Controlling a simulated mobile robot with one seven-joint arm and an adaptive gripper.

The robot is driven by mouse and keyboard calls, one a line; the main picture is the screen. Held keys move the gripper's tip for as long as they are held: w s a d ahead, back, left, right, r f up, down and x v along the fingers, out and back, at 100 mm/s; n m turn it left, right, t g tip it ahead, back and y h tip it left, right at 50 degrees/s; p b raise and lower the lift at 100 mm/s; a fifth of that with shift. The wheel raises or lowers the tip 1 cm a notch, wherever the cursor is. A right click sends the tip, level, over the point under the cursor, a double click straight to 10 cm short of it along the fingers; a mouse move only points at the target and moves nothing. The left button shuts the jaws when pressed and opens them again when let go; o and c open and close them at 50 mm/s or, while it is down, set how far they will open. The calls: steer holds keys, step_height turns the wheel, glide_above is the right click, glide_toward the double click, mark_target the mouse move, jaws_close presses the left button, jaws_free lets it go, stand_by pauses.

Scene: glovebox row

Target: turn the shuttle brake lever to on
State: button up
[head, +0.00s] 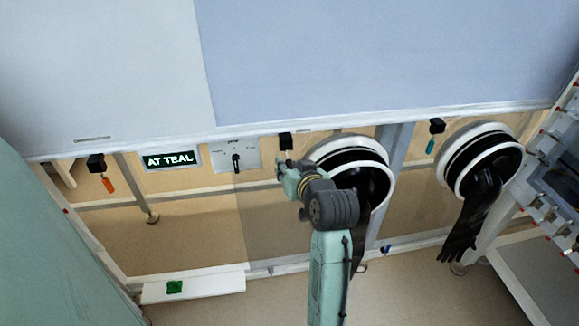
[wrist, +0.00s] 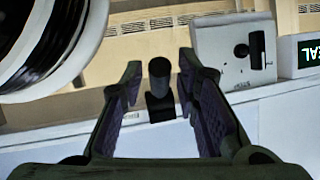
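My gripper (wrist: 160,95) is open in the wrist view, with one finger on each side of a black knob-like handle (wrist: 160,68) on a dark block. Gaps show between the handle and both fingers, and I cannot tell its depth. In the head view my gripper (head: 287,172) is just below a black block (head: 285,141) under the cabinet edge. A pale panel (head: 250,149) left of it carries a black turning lever (head: 236,162), roughly upright. The panel also shows in the wrist view (wrist: 215,45). I cannot read which part is the shuttle brake lever.
A lit sign (head: 170,160) reads "AT TEAL". Black blocks with an orange handle (head: 107,185) and a teal handle (head: 430,146) hang farther left and right. A glove port ring (head: 345,146) is close right of my gripper. A green piece (head: 174,287) lies on a white ledge.

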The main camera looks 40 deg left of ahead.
jaws_close()
stand_by(0.6)
